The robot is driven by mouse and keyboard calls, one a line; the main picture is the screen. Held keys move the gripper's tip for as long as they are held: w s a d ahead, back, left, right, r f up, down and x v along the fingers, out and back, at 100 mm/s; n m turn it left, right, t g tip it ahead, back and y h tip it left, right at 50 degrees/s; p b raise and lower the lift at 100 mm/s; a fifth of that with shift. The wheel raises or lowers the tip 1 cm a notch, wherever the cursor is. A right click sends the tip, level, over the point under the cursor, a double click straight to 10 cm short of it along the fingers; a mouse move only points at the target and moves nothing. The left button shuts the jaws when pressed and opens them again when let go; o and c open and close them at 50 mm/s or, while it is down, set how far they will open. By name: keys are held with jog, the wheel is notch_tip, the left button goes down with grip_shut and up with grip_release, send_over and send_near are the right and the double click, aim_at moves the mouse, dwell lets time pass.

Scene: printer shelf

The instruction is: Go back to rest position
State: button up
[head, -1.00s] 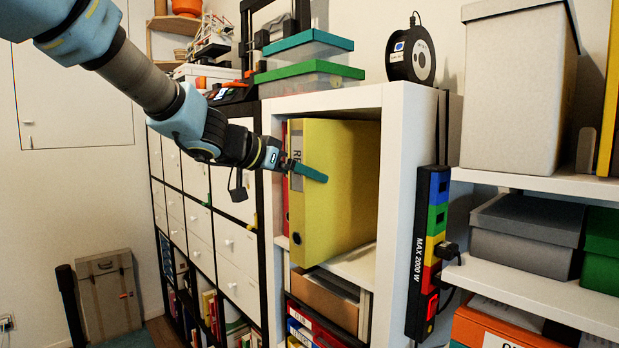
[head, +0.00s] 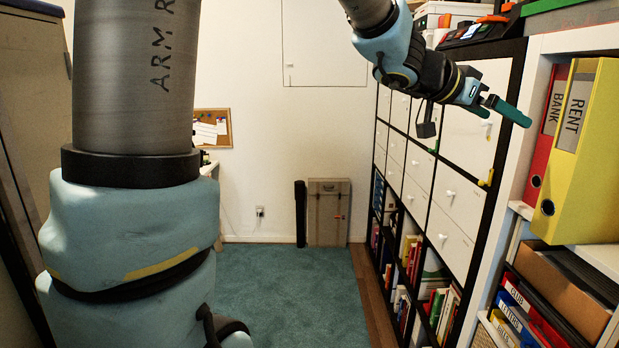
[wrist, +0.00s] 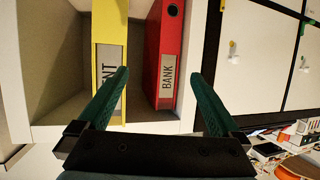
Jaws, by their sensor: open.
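My gripper (head: 508,108) is at the upper right in the head view, in front of the white-doored cabinet and left of the shelf binders. In the wrist view its two green fingers (wrist: 160,100) are spread apart with nothing between them. Beyond them stand a yellow binder labelled RENT (head: 590,160) and a red binder labelled BANK (head: 545,130), upright side by side in the white shelf. Both also show in the wrist view, the yellow one (wrist: 109,25) on the left and the red one (wrist: 166,40) on the right. The fingers appear clear of both binders.
The cabinet with white doors (head: 462,140) runs along the right, with books below. Lower right, a compartment holds a brown box (head: 560,290) and labelled binders. The teal carpet (head: 290,290) is open floor. A case (head: 328,212) stands by the far wall.

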jog(key=w+a+f+n+t+y, duration=0.2)
jog(key=w+a+f+n+t, duration=0.15)
jog(key=w+a, duration=0.3)
jog(key=w+a+f+n+t+y, duration=0.25)
jog(key=w+a+f, duration=0.2)
jog(key=a, duration=0.25)
jog(key=w+a+f+n+y, duration=0.1)
jog(key=a+f+n+y, duration=0.2)
jog(key=a, duration=0.5)
jog(key=a+f+n+y, duration=0.2)
jog(key=a+f+y, duration=0.1)
jog(key=a+f, duration=0.4)
jog(key=s+a+f+n+g+y, duration=0.1)
jog(key=s+a+f+n+g, duration=0.1)
jog(key=s+a, duration=0.5)
jog(key=s+a+f+n+g+y, duration=0.1)
jog(key=s+a+f+n+g, duration=0.1)
jog(key=s+a+f+g, duration=0.3)
jog(key=s+a+f, duration=0.2)
jog(key=a, duration=0.1)
jog(key=shift+s+y, duration=0.35)
